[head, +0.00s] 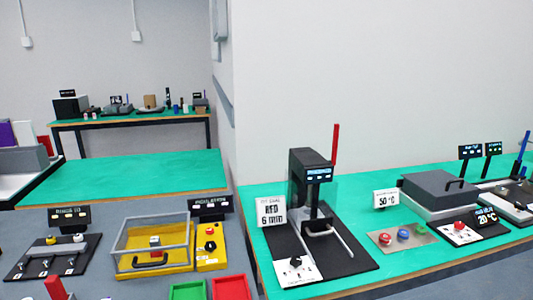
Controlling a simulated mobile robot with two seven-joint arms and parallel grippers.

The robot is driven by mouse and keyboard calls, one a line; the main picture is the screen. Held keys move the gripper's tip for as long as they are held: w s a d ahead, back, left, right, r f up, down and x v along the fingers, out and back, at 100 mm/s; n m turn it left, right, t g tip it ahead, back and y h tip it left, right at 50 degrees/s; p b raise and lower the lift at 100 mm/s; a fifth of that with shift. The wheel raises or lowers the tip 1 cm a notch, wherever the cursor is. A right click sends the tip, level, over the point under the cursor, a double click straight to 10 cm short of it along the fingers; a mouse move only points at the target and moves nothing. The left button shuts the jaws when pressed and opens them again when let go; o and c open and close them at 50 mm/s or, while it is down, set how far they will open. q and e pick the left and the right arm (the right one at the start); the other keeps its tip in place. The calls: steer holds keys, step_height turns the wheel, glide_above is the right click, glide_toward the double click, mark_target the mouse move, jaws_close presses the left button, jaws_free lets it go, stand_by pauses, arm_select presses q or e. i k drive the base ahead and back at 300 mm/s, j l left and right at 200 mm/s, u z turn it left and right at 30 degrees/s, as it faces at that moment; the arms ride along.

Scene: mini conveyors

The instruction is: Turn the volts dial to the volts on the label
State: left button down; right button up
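I cannot make out a volts label or a dial marked in volts. On the left, a yellow unit (211,262) with a red knob stands beside a yellow tray with a clear frame (122,243). A dark sign (210,203) behind them has text too small to read surely. On the right, a black dial (295,262) sits on a white plate at the front of a black press-like machine. Neither gripper is in view.
A black board with small knobs (25,268) lies far left. Right of the press are a button panel (386,246), a 50 °C label (386,198) and a grey box (438,188). Red and green bins (230,287) show at the bottom. The green table (130,178) behind is bare.

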mark_target(210, 245)
steer(key=i+u, duration=0.15)
steer(key=u, duration=0.3)
steer(key=i+l+u, duration=0.15)
steer(key=u, duration=0.35)
